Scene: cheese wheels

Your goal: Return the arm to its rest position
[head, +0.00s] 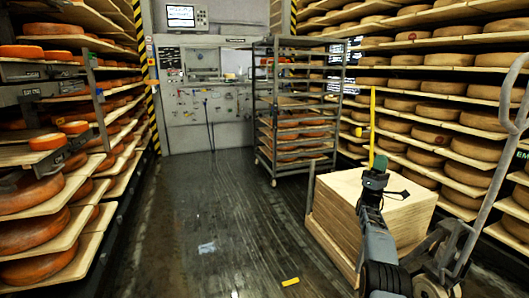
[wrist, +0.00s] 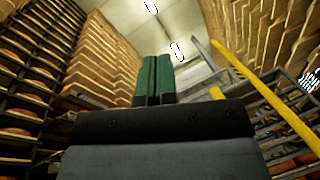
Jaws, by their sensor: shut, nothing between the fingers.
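My gripper (head: 380,163) shows in the head view at the right of centre, at the upper end of my grey arm (head: 378,235). It is raised in front of a stack of wooden boards. In the wrist view its two green fingers (wrist: 152,80) lie side by side, closed with nothing between them, and point up toward the ceiling. The fingertips are small in the head view.
The board stack (head: 408,210) is close beside my arm, with a yellow upright bar (head: 372,125) near the gripper. A wheeled rack (head: 300,125) stands behind. Cheese shelves line both sides. The wet aisle floor (head: 215,215) is mostly clear, with a yellow strip (head: 290,281).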

